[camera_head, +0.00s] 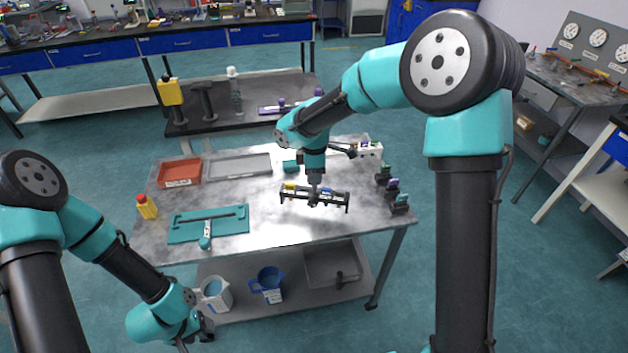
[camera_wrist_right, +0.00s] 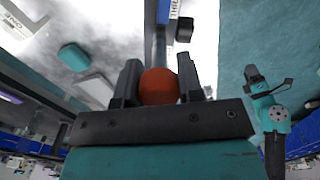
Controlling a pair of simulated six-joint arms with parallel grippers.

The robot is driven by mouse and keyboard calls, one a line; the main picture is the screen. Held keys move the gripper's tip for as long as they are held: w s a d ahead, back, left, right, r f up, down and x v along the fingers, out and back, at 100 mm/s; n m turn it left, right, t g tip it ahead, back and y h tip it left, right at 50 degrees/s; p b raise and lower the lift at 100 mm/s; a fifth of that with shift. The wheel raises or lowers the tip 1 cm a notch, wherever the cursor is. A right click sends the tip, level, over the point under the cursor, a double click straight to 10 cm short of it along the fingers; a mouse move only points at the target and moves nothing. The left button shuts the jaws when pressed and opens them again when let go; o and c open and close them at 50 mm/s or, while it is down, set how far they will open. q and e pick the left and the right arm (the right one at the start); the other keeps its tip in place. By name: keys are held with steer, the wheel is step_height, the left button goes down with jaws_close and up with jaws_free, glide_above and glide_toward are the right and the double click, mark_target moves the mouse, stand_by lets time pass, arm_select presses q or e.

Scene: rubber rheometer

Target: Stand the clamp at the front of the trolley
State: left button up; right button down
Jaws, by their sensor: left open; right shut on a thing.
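The trolley (camera_head: 265,220) has a grey metal top and a lower shelf. My right gripper (camera_head: 313,199) points down over the right half of its top, by a dark frame with yellow and blue bits (camera_head: 338,197). In the right wrist view my right gripper (camera_wrist_right: 158,82) is shut on an orange-red thing (camera_wrist_right: 158,90), with a grey shaft beyond it. I cannot tell for sure that this is the clamp; most of it is hidden. My left gripper (camera_head: 205,332) is open and empty, low in front of the trolley, partly hidden by its arm.
A teal tray (camera_head: 180,237) lies front left, near a yellow bottle (camera_head: 148,208). A red tray (camera_head: 180,173) and grey tray (camera_head: 240,165) lie behind. Small upright pieces (camera_head: 392,188) line the right edge. The front edge between teal tray and right corner looks clear.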

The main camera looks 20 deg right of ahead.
steer(key=shift+w+d, duration=0.15)
steer(key=shift+w, duration=0.35)
steer(key=shift+f, duration=1.8)
steer(key=shift+s+f, duration=0.1)
steer(key=c, duration=0.8)
jaws_free()
steer(key=shift+o, duration=0.2)
step_height(320, 180, up, 12)
steer(key=shift+r, duration=0.1)
